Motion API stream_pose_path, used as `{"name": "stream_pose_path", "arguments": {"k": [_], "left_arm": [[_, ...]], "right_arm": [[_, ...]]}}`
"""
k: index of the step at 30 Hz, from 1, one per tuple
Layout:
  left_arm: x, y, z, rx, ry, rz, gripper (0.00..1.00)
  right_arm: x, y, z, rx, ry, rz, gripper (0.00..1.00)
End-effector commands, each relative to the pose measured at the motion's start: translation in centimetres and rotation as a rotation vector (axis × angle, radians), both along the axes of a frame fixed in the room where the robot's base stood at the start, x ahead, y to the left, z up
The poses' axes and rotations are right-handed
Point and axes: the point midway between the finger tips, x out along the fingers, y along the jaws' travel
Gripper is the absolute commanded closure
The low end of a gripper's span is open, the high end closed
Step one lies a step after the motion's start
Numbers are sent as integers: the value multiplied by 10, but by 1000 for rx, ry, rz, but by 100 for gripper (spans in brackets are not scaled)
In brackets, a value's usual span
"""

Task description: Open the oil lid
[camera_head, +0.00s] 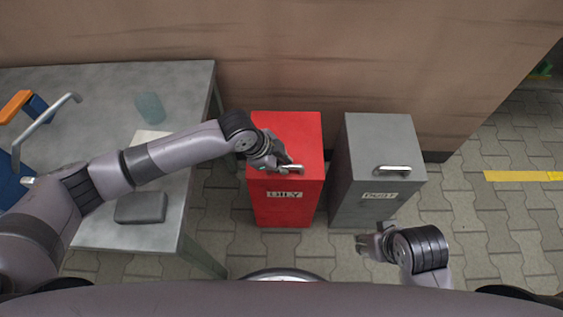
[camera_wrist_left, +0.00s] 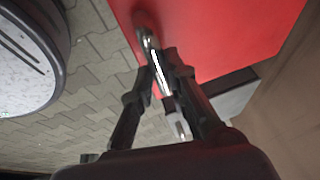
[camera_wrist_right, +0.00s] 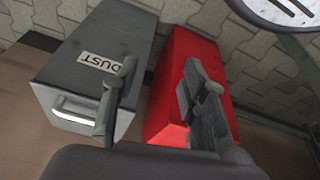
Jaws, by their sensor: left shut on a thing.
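The red bin (camera_head: 288,204) has a label that seems to read "OILY" and a lid (camera_head: 295,128) that looks closed. It also shows in the left wrist view (camera_wrist_left: 235,35) and the right wrist view (camera_wrist_right: 192,65). A metal handle (camera_head: 291,168) sits near the front edge of the lid. My left gripper (camera_head: 285,164) is at this handle, and in the left wrist view the fingers (camera_wrist_left: 165,75) are shut on the handle (camera_wrist_left: 155,60). My right gripper (camera_head: 370,243) is empty, in front of the grey bin, with its fingers (camera_wrist_right: 160,95) apart.
A grey bin (camera_head: 375,205) labelled "DUST" with its own handle (camera_head: 393,170) stands just right of the red bin. A grey table (camera_head: 95,85) with a dark box (camera_head: 141,207) and a cup (camera_head: 150,108) is at left. A wall (camera_head: 330,60) stands behind. Paved floor is free at right.

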Motion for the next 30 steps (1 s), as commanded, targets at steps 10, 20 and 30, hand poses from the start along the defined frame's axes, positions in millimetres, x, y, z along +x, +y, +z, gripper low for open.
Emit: {"name": "stream_pose_path", "arguments": {"k": [10, 20, 30], "left_arm": [[-1, 0, 0, 1, 2, -1, 100], [-1, 0, 0, 1, 2, -1, 100], [1, 0, 7, 2, 27, 1, 100]], "right_arm": [[0, 0, 0, 0, 0, 0, 60], [0, 0, 0, 0, 0, 0, 60], [6, 1, -17, 1, 12, 1, 60]]}}
